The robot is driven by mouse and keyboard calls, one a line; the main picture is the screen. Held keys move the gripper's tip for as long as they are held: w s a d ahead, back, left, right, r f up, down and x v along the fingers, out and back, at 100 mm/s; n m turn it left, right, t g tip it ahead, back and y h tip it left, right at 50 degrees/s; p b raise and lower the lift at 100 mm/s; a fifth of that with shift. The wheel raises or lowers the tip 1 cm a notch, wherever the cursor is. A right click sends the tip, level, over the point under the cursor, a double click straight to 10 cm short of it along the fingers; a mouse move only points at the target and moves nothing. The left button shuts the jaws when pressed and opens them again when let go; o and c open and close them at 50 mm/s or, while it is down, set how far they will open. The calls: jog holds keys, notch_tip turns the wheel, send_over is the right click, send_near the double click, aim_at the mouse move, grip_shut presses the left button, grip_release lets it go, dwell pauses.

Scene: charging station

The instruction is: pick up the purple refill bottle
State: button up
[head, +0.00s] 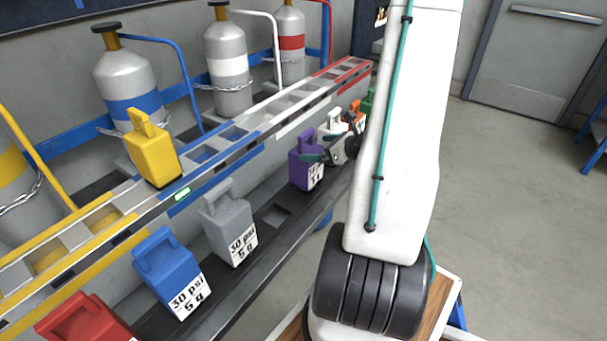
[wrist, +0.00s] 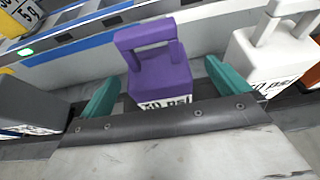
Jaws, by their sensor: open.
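The purple refill bottle (head: 303,165) stands upright on the lower dark shelf, between the grey bottle and the white one. It has a handle on top and a white label on its front. In the wrist view the purple bottle (wrist: 158,72) stands ahead of my gripper (wrist: 158,92), roughly midway between the two teal fingers. My gripper is open, with a finger to each side of the bottle and a gap on both sides. The lower part of the label is hidden by the gripper body. In the head view my gripper (head: 327,157) is at the bottle's right side, partly hidden by my arm.
The grey bottle (head: 231,225) and blue bottle (head: 167,270) stand left of it; the white bottle (wrist: 270,62) is close on the right. A yellow bottle (head: 152,150) sits on the upper rack (head: 250,118). Gas cylinders (head: 128,80) stand behind. Floor at right is clear.

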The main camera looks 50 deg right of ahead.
aim_at(306, 148)
jog(key=x, duration=0.7)
jog(key=shift+a, duration=0.3)
jog(key=shift+r, duration=0.1)
jog(key=c, duration=2)
